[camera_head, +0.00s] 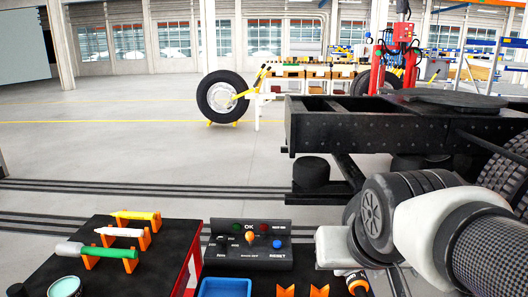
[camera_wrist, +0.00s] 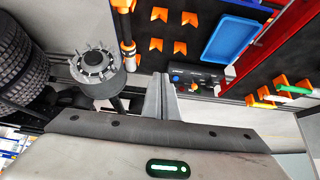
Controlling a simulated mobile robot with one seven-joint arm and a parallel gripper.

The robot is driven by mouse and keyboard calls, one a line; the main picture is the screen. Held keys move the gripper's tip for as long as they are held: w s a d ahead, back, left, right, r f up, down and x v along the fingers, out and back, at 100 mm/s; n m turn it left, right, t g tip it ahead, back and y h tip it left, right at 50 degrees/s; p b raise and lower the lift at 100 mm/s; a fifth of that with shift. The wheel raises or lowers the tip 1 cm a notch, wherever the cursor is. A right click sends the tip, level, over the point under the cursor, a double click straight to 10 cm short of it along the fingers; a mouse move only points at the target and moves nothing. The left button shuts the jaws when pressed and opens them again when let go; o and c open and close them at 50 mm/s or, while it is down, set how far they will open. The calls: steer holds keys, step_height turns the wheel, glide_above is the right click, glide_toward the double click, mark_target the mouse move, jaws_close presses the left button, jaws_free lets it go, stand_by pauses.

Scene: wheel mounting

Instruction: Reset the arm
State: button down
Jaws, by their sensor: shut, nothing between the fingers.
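My gripper (camera_wrist: 161,80) shows in the wrist view with its two fingers together and nothing between them. Behind the fingertips in that view is the control box (camera_wrist: 200,80). In the head view my arm comes in from the lower right, over the right side of the work area, beside the dark truck frame. The fingers cannot be made out there. The control box (camera_head: 250,250) stands on the black table in the head view, with red, green and blue buttons, an orange knob and the words OK and RESET.
A wheel hub with studs (camera_wrist: 92,62) lies left of my fingers. The black table holds a blue tray (camera_head: 225,288), orange holders (camera_head: 286,291) and an orange-black tool (camera_head: 357,284). Colored tools (camera_head: 97,250) rest at left. The truck frame (camera_head: 380,128) is close to my arm.

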steer(key=s+f+g, duration=0.1)
steer(key=s, duration=0.6)
step_height(320, 180, up, 22)
steer(key=p, duration=2.2)
steer(key=shift+w+d+n, duration=0.2)
steer(key=shift+w+n, duration=0.05)
steer(key=shift+n, duration=0.05)
steer(key=shift+f, duration=0.15)
steer(key=shift+d, duration=0.1)
